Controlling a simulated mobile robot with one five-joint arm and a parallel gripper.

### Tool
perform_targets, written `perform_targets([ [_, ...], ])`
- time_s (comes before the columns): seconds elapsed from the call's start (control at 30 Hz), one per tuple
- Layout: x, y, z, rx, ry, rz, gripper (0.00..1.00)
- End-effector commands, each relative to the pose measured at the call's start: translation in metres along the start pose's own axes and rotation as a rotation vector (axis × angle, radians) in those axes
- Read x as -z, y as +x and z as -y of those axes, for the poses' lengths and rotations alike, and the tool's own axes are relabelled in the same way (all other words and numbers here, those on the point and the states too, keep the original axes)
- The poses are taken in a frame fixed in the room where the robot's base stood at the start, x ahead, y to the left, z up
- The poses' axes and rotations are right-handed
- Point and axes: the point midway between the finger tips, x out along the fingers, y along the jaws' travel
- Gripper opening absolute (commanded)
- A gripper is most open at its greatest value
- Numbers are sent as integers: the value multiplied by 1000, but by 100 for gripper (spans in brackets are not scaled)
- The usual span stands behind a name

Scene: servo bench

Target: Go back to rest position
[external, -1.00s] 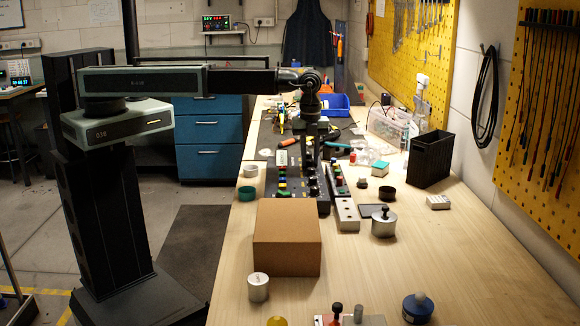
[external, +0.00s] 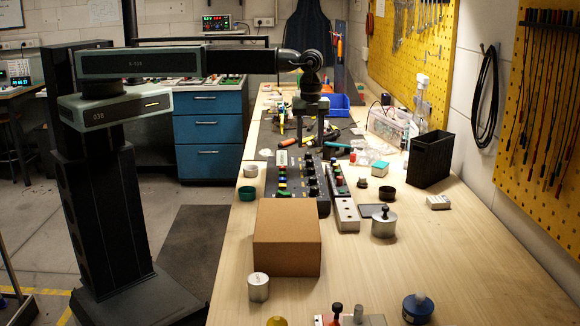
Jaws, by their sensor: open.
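My gripper (external: 310,138) hangs pointing down from the end of my outstretched arm, over the far part of the wooden bench (external: 440,270). Its two fingers are apart and nothing shows between them. It is above and behind the black control panel (external: 290,182) with several coloured knobs and buttons. The fingers look clear of the panel, though the exact gap is hard to judge from here.
A brown box (external: 287,238) stands on the near part of the bench. A black bin (external: 430,158), a blue tray (external: 335,104) and a clear plastic box (external: 388,125) stand farther back. Metal weights (external: 384,224) stand nearby.

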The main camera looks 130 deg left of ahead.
Motion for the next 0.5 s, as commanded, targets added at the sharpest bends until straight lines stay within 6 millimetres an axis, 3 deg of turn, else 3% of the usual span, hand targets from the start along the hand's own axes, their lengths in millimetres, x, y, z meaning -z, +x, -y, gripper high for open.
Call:
perform_targets([
  [0.03,0,-15,0,0,0,0,46],
  [0.1,0,-19,0,0,0,0,46],
  [0.5,0,-16,0,0,0,0,46],
])
